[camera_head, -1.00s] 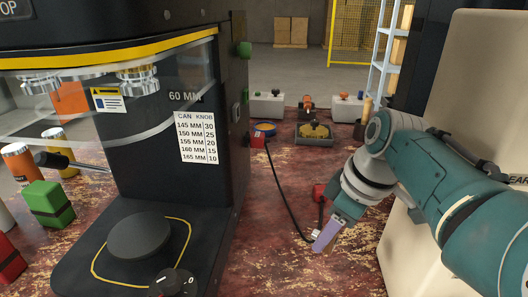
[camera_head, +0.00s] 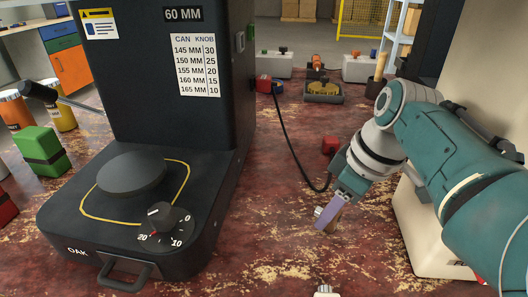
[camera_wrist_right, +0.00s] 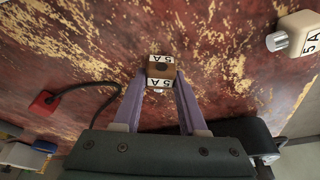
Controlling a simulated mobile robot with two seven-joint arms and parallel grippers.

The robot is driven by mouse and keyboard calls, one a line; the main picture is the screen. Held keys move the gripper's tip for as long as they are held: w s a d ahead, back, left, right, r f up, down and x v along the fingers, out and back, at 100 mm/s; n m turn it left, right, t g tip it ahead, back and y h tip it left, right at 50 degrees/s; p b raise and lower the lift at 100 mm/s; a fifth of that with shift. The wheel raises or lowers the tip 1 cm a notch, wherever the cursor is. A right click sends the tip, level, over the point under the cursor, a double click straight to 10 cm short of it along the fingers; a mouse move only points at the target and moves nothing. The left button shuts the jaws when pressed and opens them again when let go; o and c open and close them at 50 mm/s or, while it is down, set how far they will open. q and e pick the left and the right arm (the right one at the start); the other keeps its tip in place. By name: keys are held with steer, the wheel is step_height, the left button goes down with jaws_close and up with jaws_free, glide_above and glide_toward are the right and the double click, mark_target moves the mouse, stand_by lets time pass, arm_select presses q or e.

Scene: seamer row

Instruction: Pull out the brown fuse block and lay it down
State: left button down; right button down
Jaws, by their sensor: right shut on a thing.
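The brown fuse block (camera_wrist_right: 160,68) carries white "5A" labels and a dark round hole. In the right wrist view it sits between the two purple fingers of my right gripper (camera_wrist_right: 158,84), which is shut on it. In the head view my right gripper (camera_head: 328,216) points down over the worn red surface. A bit of the brown block (camera_head: 335,223) shows there, mostly hidden by the fingers. I cannot tell how far it is above the surface. My left gripper is not in view.
A cream block (camera_wrist_right: 298,33) labelled "5A" lies off to one side. A black machine (camera_head: 165,110) with a knob (camera_head: 166,226) stands at left. A black cable (camera_head: 291,140) runs near my right gripper, by a red block (camera_head: 330,145).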

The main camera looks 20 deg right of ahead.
steer(key=shift+c, duration=1.9)
jaws_free()
step_height(320, 180, up, 20)
steer(key=p, duration=0.7)
